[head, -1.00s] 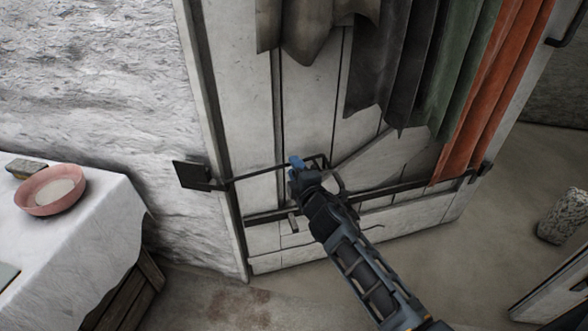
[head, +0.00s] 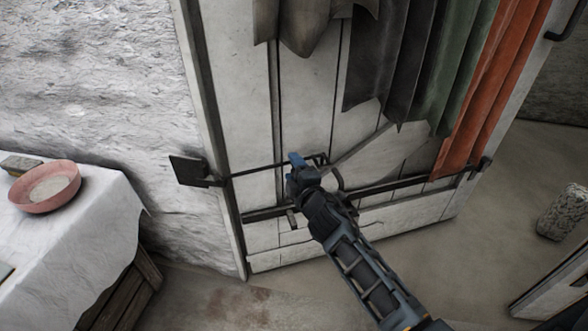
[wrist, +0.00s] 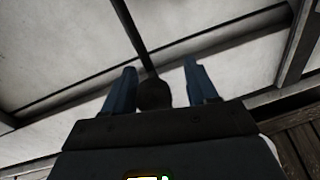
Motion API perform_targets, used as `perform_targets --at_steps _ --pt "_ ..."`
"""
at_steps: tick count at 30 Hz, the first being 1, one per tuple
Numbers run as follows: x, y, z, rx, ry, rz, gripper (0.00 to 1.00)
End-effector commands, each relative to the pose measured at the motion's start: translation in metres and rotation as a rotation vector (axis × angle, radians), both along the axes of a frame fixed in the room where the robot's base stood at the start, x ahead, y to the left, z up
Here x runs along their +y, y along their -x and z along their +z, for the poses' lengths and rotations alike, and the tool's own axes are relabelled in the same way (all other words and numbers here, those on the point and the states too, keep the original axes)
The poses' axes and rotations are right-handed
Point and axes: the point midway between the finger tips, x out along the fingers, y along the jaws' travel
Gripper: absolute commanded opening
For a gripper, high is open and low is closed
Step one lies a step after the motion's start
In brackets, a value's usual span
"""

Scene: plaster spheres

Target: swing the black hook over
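The black hook (head: 255,170) is a thin dark rod. It runs across the pale plank door from near a black plate (head: 188,170) at the door's left edge to my gripper. My gripper (head: 297,163) is at the rod's right end, in front of the door, and hides part of that end. In the wrist view the hook (wrist: 134,35) comes down from the top to a dark rounded end between my two blue fingers (wrist: 160,82). The fingers are apart, with a gap showing on the right finger's side. Whether the left finger touches it I cannot tell.
A dark bar (head: 400,185) crosses the door low down. Grey, green and orange cloths (head: 470,90) hang over its upper right. A cloth-covered table (head: 90,235) with a pink bowl (head: 45,187) stands at left. Floor at right is partly free, with a stone cylinder (head: 563,212).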

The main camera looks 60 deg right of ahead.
Motion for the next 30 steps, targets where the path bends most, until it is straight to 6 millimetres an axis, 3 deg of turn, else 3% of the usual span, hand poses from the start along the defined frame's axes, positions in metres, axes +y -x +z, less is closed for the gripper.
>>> perform_targets --at_steps 9,21,30 --pt "0.002 0.003 0.002 -0.001 0.003 0.0 0.58" --pt "0.037 0.049 0.005 0.0 0.001 0.0 0.58" --pt "0.048 0.061 0.008 -0.001 0.002 0.0 0.58"
